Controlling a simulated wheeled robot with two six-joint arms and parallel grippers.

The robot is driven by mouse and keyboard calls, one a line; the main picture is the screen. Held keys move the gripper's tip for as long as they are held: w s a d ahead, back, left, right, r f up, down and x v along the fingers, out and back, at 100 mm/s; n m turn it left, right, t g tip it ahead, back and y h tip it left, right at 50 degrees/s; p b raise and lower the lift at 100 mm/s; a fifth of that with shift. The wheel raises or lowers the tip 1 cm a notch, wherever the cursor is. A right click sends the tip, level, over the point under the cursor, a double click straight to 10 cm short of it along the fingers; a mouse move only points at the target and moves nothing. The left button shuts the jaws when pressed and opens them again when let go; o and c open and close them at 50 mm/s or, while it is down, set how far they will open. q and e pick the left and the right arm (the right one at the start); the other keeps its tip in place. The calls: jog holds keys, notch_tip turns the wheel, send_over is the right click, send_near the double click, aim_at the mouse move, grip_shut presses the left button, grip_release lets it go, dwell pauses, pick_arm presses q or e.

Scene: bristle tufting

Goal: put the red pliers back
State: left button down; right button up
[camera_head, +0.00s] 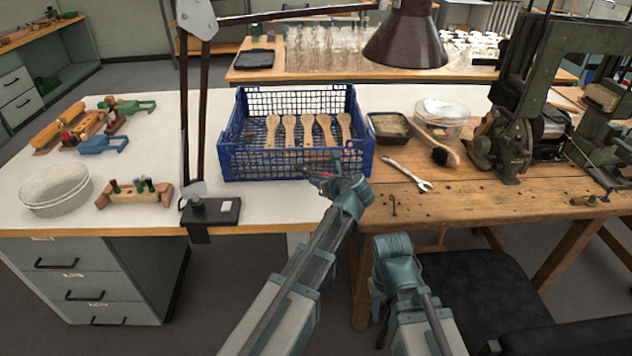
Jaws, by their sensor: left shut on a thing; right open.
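The red pliers (317,176) show as a small red and dark shape at the tip of my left gripper (330,177). My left gripper is shut on them, in front of the blue crate's front wall, near the seam between the white table and the wooden bench. The gripper hides much of the pliers. My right gripper (391,262) is open, lower and to the right, in front of the bench edge. Its fingertips are hard to make out.
The blue crate (240,163) holds several wooden brushes. A wooden rack with handles (135,195), white bowls (55,190) and a lamp base (211,212) stand left. A wrench (408,175), a brush (440,153) and a green machine (505,140) are right.

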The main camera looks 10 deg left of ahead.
aim_at(317, 205)
pick_arm(q)
jog(key=shift+f+b, duration=3.15)
jog(key=shift+f, duration=0.15)
pick_arm(e)
notch_tip(317, 205, down, 7)
jog(key=shift+r, duration=0.2)
pick_arm(q)
jog(key=shift+f+b, duration=0.55)
pick_arm(e)
jog(key=shift+f, duration=0.55)
pick_arm(q)
jog(key=c, duration=0.8)
grip_release()
jog(key=shift+o, duration=0.2)
jog(key=shift+s, duration=0.1)
